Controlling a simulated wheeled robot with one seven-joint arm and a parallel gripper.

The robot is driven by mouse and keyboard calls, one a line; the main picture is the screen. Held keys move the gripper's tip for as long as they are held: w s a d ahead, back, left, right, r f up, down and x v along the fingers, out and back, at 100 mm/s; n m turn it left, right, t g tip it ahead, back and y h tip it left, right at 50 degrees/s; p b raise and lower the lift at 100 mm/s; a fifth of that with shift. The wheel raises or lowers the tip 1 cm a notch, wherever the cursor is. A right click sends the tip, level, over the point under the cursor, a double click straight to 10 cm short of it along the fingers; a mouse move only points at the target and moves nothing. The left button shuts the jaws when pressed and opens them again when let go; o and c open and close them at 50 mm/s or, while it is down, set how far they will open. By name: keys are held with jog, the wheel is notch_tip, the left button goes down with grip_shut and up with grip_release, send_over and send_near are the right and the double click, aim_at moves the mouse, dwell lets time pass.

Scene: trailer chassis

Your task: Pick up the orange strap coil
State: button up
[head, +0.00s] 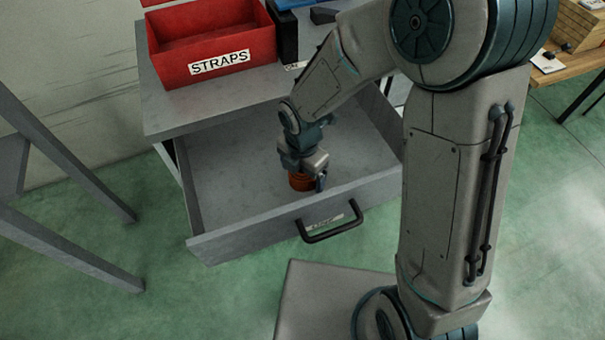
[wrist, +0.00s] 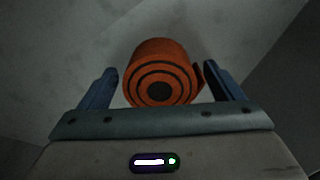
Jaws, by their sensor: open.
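The orange strap coil (head: 300,181) lies inside the open grey drawer (head: 220,205), near its front wall. My gripper (head: 308,181) is down in the drawer at the coil and hides part of it in the head view. In the wrist view the coil (wrist: 160,75) shows its dark spiral end and sits between the two blue fingers of my gripper (wrist: 160,88). The fingers are open, one on each side of it. The right finger is close to the coil's right edge; I cannot tell whether it touches. A narrow gap shows at the left finger.
A red bin labelled STRAPS (head: 210,45) stands on the grey cabinet top (head: 165,105), beside a dark container (head: 283,30). The drawer's black handle (head: 330,224) is at its front. The rest of the drawer floor looks clear. A grey metal frame (head: 75,170) stands at the left.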

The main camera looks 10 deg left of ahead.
jog(key=c, duration=1.2)
jog(key=shift+r, duration=0.1)
